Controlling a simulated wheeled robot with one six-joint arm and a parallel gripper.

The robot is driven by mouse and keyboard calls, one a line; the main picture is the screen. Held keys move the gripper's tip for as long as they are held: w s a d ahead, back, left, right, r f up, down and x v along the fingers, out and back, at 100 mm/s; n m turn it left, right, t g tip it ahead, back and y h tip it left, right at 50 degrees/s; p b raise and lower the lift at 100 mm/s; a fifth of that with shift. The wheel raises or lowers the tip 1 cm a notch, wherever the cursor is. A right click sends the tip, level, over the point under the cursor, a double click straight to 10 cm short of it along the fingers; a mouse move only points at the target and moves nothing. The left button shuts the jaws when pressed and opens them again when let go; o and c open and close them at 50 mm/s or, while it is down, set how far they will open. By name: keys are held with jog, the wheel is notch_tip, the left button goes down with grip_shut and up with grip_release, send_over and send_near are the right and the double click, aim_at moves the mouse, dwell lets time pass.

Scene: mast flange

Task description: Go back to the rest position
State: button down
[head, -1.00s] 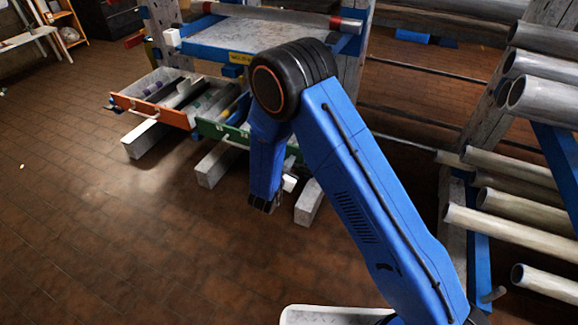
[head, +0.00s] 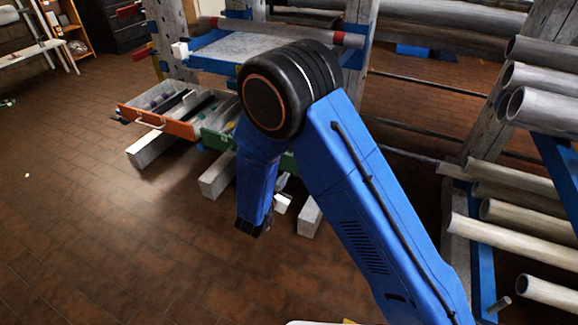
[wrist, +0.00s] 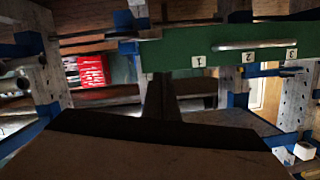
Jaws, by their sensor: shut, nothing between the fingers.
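My blue arm spans the middle of the head view, bent at its black round elbow joint. My gripper (head: 252,228) hangs at the end of the forearm, above the tiled floor and in front of the drawers. In the wrist view the dark fingers (wrist: 162,98) are together, with nothing seen between them. The green drawer front (wrist: 215,47) with a metal handle and number labels is ahead of the fingers in that view. My gripper appears apart from it.
An orange-fronted drawer (head: 155,121) stands open at left, holding small items. Grey beam feet (head: 217,172) stick out along the floor. A rack of metal pipes (head: 520,205) stands close on the right. The tiled floor (head: 100,240) at front left is clear.

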jog(key=w+d+r+n+g+y, duration=0.1)
jog(key=w+d+r+y, duration=0.15)
jog(key=r, duration=0.45)
jog(key=w+d+r+g+y, duration=0.1)
jog(key=w+d+r+y, duration=0.15)
jog(key=r, duration=0.35)
jog(key=s+d+r+n+g+y, duration=0.3)
jog(key=s+d+r, duration=0.5)
jog(key=r, duration=0.3)
jog(key=s+d+r+n+g+h, duration=0.1)
jog(key=s+d+r+g, duration=0.1)
jog(key=s+d, duration=1)
jog(key=s+d+r+n+g+h, duration=0.1)
jog(key=s+d+r+g+h, duration=0.1)
jog(key=s+d, duration=0.9)
jog(key=s, duration=0.8)
jog(key=shift+s+d+g+h, duration=0.3)
jog(key=shift+s+d+g, duration=0.1)
jog(key=shift+r, duration=0.1)
